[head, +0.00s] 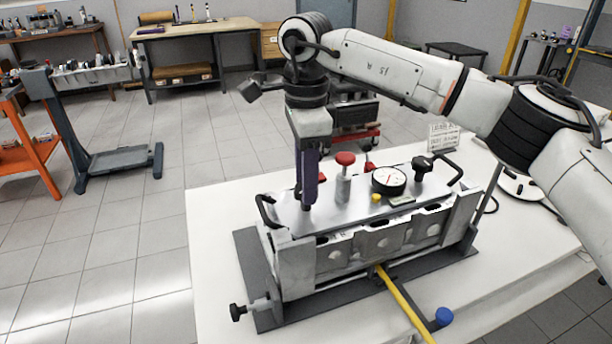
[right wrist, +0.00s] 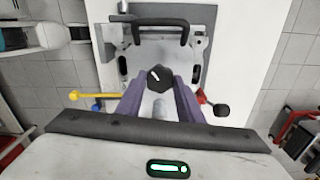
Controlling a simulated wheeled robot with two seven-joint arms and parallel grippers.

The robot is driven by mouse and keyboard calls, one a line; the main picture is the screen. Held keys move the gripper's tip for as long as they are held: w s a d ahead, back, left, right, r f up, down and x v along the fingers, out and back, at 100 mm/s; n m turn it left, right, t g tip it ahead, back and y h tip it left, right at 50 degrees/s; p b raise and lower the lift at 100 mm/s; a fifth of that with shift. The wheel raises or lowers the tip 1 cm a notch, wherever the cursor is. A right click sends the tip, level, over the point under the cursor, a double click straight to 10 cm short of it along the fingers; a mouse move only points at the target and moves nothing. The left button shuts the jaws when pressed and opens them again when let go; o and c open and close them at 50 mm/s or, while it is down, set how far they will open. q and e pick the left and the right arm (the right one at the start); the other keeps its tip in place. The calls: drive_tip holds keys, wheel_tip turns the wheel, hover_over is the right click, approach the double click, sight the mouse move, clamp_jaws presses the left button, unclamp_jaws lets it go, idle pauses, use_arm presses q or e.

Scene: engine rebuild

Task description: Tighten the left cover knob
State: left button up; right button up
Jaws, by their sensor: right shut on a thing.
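The engine block (head: 350,250) stands on a dark base plate, with a flat silver cover (head: 330,215) on top. My right gripper (head: 307,203) points straight down at the left end of the cover. In the right wrist view its purple fingers are shut on a black knob (right wrist: 159,77) with a white mark on top, one finger on each side. The other black cover knob (head: 422,166) stands free at the right end. My left gripper is in neither view.
A red-topped post (head: 344,160), a dial gauge (head: 389,180) and a small yellow cap (head: 376,198) stand on the cover between the knobs. Black handles (head: 266,211) rise at both ends. A yellow bar (head: 405,306) sticks out in front. The white table (head: 215,215) is clear at left.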

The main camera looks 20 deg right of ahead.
drive_tip(key=m, duration=1.2)
drive_tip(key=shift+m, duration=0.4)
drive_tip(key=m, duration=0.6)
drive_tip(key=m+b, duration=0.1)
drive_tip(key=m, duration=0.5)
drive_tip(key=shift+m, duration=0.4)
drive_tip(key=o, duration=1.1)
drive_tip(key=shift+r, duration=0.15)
wheel_tip(320, 180, up, 10)
drive_tip(key=shift+r, duration=0.1)
